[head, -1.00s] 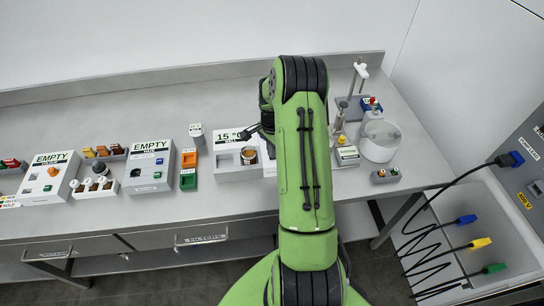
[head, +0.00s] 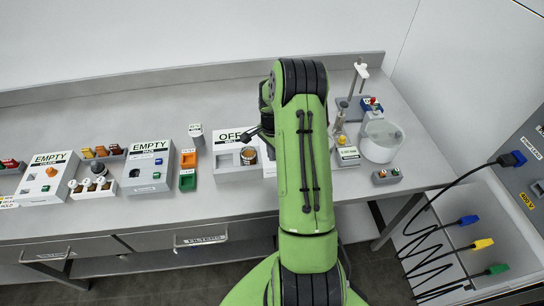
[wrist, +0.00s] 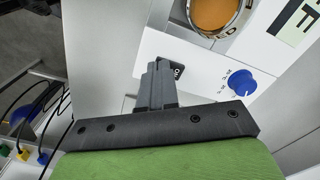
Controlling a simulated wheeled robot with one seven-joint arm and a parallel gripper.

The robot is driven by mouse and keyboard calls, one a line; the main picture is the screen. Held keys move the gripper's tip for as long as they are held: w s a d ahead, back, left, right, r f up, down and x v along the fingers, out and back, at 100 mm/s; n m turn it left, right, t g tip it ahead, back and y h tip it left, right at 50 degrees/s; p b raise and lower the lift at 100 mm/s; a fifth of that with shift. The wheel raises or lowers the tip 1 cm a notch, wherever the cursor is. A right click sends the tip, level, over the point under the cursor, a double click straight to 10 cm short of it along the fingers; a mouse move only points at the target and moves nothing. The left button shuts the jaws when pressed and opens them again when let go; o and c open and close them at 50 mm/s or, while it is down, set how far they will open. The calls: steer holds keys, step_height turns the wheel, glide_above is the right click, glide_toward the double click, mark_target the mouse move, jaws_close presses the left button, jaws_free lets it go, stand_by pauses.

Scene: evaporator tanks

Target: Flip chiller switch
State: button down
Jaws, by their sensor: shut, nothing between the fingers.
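The chiller (head: 228,172) is a white box on the bench with a display that reads OFF. In the wrist view a small black switch (wrist: 178,70) with a white mark sits on the white panel, partly hidden by my fingers. A blue dial knob (wrist: 242,82) is to its right. My gripper (wrist: 158,72) is shut and empty, its tips right at the switch; I cannot tell whether they touch.
My arm covers the bench right of the chiller. A stand (head: 352,90) and a clear round vessel (head: 381,142) are at the right.

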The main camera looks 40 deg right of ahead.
step_height(320, 180, up, 7)
steer(key=p, duration=0.4)
steer(key=shift+f, duration=0.1)
stand_by(0.3)
